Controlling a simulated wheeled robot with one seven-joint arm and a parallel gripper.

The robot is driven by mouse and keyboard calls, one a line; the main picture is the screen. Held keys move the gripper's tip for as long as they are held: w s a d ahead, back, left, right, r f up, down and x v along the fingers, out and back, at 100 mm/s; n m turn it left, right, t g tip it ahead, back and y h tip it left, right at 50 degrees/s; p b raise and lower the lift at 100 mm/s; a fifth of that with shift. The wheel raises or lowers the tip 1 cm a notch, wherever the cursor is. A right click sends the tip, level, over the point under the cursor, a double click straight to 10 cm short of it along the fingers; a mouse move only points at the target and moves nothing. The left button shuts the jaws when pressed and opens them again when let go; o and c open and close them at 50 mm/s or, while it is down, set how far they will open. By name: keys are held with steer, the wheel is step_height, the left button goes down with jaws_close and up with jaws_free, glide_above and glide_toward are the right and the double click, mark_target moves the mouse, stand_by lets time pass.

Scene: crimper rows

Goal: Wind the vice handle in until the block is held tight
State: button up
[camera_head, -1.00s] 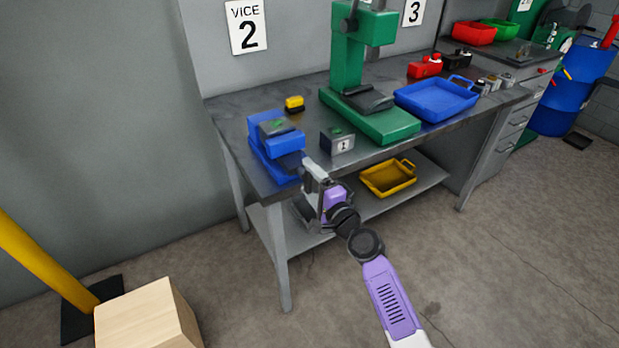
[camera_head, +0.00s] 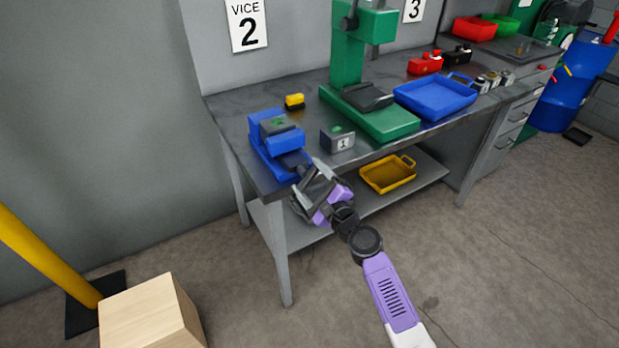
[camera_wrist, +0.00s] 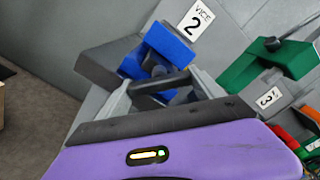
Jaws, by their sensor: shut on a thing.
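The blue vice (camera_head: 268,147) stands at the left front corner of the grey workbench, below the "VICE 2" sign. A dark block with a green mark (camera_head: 279,123) sits at its jaws; I cannot tell how tightly it is held. My gripper (camera_head: 318,176) is at the vice's front, just off the bench edge, shut on the vice handle. In the wrist view the dark handle bar (camera_wrist: 160,82) lies across between my fingers, with the blue vice (camera_wrist: 168,45) behind it. The vice's screw is mostly hidden.
A grey block marked 1 (camera_head: 338,139) and a yellow-and-black item (camera_head: 294,102) stand near the vice. A green press (camera_head: 375,120) and a blue tray (camera_head: 436,97) are further right. A yellow tray (camera_head: 388,174) lies on the lower shelf.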

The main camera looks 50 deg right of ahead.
steer(key=shift+f, duration=0.15)
steer(key=o, duration=1.4)
steer(key=shift+c, duration=0.2)
steer(key=shift+s, duration=0.1)
steer(key=v, duration=0.7)
steer(key=shift+s+b, duration=0.35)
steer(key=shift+b, duration=0.05)
steer(key=shift+a, duration=0.1)
